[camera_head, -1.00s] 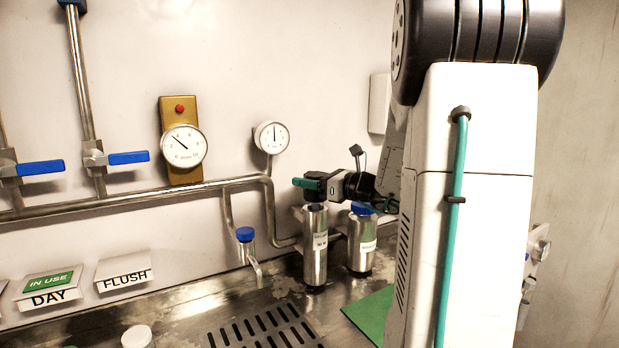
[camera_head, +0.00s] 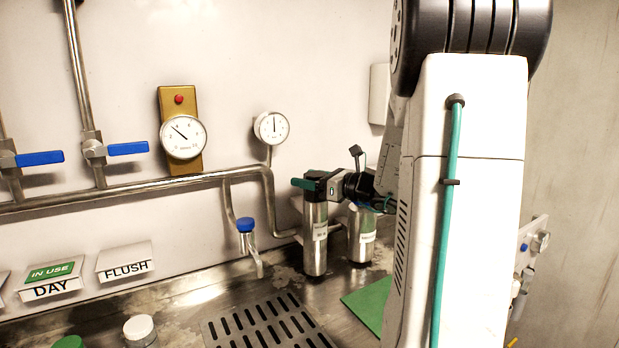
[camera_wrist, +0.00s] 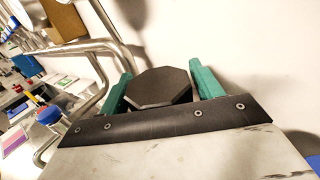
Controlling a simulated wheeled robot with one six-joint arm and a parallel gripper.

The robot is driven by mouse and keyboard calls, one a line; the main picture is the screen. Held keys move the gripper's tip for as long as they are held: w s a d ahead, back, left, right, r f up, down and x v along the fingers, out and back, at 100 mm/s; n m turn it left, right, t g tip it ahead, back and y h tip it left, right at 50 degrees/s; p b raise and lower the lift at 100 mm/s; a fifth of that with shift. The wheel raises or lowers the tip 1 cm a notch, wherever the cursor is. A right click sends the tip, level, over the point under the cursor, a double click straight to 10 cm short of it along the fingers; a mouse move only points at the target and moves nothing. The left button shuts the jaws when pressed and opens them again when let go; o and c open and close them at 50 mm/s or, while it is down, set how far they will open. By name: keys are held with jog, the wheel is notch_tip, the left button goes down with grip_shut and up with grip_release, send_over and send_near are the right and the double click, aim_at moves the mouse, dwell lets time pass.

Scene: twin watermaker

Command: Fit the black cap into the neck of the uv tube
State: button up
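My gripper (camera_head: 309,186), with green fingers, is at the top of the left steel cylinder (camera_head: 315,240), which appears to be the uv tube; its label is too small to read surely. In the wrist view my gripper (camera_wrist: 160,88) has a finger on each side of the black eight-sided cap (camera_wrist: 158,87) and is shut on it. The cap is at the tube's top end. The neck is hidden under the cap and gripper, so I cannot tell how deep the cap sits. The tube stands upright.
A second steel cylinder (camera_head: 361,240) stands just right of the tube, its top partly hidden by my gripper. A pipe (camera_head: 268,205) and gauge (camera_head: 271,128) are behind to the left. A blue-topped tap (camera_head: 245,226), drain grating (camera_head: 268,325) and green mat (camera_head: 368,303) are nearby.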

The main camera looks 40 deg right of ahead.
jog(key=shift+o, duration=0.7)
jog(key=v, duration=0.7)
jog(key=shift+s, duration=0.35)
jog(key=shift+d, duration=0.1)
